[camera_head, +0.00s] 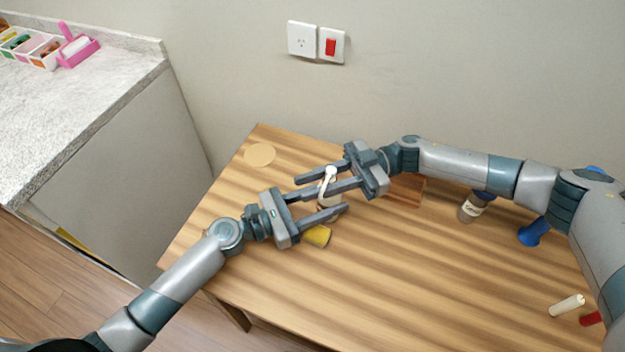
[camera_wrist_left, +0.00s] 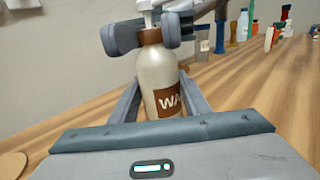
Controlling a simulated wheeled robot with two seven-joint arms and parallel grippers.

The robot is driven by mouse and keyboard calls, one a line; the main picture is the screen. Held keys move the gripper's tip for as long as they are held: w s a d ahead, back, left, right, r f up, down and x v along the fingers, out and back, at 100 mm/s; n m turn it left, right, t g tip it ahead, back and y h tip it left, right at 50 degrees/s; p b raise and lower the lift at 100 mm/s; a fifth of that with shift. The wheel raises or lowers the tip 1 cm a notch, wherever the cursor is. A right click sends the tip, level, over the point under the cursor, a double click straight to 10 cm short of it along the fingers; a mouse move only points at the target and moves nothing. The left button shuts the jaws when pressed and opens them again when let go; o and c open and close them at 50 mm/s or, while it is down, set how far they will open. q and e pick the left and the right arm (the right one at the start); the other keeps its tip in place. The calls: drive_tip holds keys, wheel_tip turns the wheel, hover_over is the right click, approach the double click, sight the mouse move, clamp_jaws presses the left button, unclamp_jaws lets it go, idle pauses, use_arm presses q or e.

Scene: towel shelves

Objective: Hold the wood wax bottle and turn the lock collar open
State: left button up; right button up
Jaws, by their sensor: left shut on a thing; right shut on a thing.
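The wood wax bottle (camera_wrist_left: 160,82) stands upright on the table, pale with a brown label, a brown lock collar (camera_wrist_left: 150,36) and a white pump top (camera_wrist_left: 148,6). In the head view the bottle (camera_head: 326,206) is mostly hidden by the grippers; its white pump head (camera_head: 330,173) shows. My left gripper (camera_head: 333,200) is shut on the bottle's body, one finger on each side. My right gripper (camera_head: 308,187) comes from the right, above the left one, and is shut on the collar; its finger ends (camera_wrist_left: 120,38) flank the collar in the left wrist view.
A yellow object (camera_head: 318,236) lies close to my left gripper. A round disc (camera_head: 260,155) lies at the back left. A dark-capped jar (camera_head: 470,208), a blue object (camera_head: 534,232) and a white cylinder (camera_head: 567,305) stand or lie to the right. The table's front middle is clear.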

use_arm(q)
drive_tip(key=shift+d, duration=0.1)
use_arm(e)
drive_tip(key=shift+s+n+g+h, duration=0.1)
drive_tip(key=shift+n+g+h, duration=0.25)
drive_tip(key=shift+g, duration=0.25)
drive_tip(key=o, duration=0.8)
drive_tip(key=shift+d, duration=0.1)
drive_tip(key=v, duration=1.2)
drive_tip(key=shift+f, duration=0.1)
use_arm(q)
drive_tip(key=o, duration=1.3)
drive_tip(key=shift+c, duration=0.2)
